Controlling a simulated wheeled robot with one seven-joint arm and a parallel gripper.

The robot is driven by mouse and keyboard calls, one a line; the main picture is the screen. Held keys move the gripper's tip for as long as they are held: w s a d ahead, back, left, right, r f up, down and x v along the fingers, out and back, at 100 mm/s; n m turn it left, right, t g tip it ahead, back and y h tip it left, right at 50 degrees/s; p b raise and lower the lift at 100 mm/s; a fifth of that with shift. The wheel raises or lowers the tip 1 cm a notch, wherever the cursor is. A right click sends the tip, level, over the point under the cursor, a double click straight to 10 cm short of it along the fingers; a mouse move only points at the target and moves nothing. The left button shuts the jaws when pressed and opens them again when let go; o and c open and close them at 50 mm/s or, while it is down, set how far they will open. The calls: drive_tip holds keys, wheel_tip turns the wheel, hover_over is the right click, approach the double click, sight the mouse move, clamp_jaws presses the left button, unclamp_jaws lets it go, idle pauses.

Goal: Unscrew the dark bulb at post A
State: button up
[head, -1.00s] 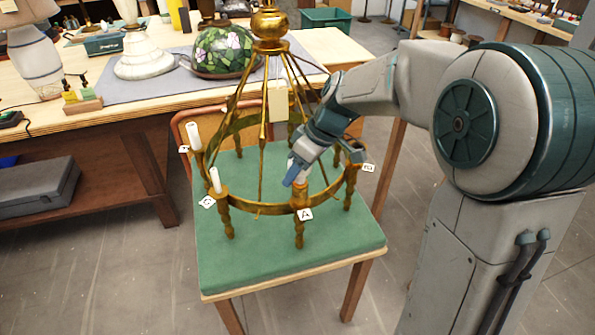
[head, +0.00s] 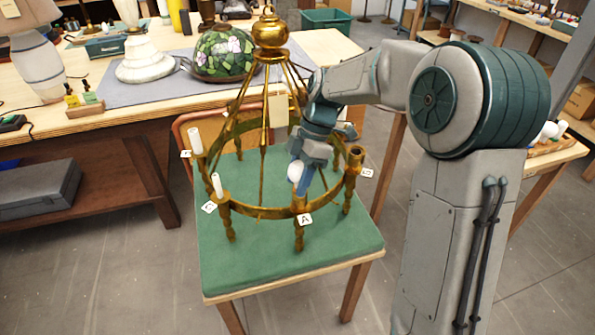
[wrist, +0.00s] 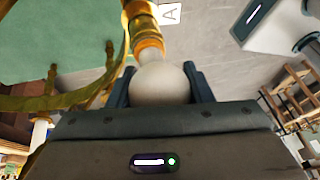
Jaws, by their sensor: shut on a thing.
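The brass chandelier (head: 262,212) stands on a green-topped stool (head: 335,255). Post A (head: 299,236) is at its front, marked by a white tag with an A (head: 305,220). A round, off-white, unlit bulb (head: 295,171) is at the top of post A. My gripper (head: 300,177) reaches down over post A and is shut on this bulb. In the wrist view, the bulb (wrist: 160,84) sits between the two dark fingers, its pale neck pointing into the brass cup (wrist: 147,38) of post A. I cannot tell how deep the neck sits in the cup.
White candle sleeves (head: 217,185) stand on the left posts. The right post has an open brass cup (head: 356,153). The chandelier's sloping rods (head: 243,98) rise close to my gripper. A workbench (head: 120,112) with a floral glass shade (head: 224,53) stands behind.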

drive_tip(key=shift+n+h, duration=0.3)
drive_tip(key=shift+n, duration=0.4)
drive_tip(key=shift+r+n+g+h+p, duration=0.2)
drive_tip(key=shift+n+g+h+p, duration=0.15)
drive_tip(key=shift+n+p, duration=0.55)
drive_tip(key=n+p, duration=0.1)
drive_tip(key=n, duration=0.1)
drive_tip(key=n+h, duration=0.1)
drive_tip(key=shift+s+d+r+n+g+h+p, duration=0.15)
drive_tip(key=shift+n+g+h+p, duration=0.1)
drive_tip(key=shift+n+g+p, duration=0.15)
drive_tip(key=n, duration=0.1)
drive_tip(key=n+h, duration=0.1)
drive_tip(key=shift+d+f+n+p, duration=0.1)
drive_tip(key=shift+f+n+p, duration=0.2)
drive_tip(key=shift+p, duration=0.1)
drive_tip(key=o, duration=1)
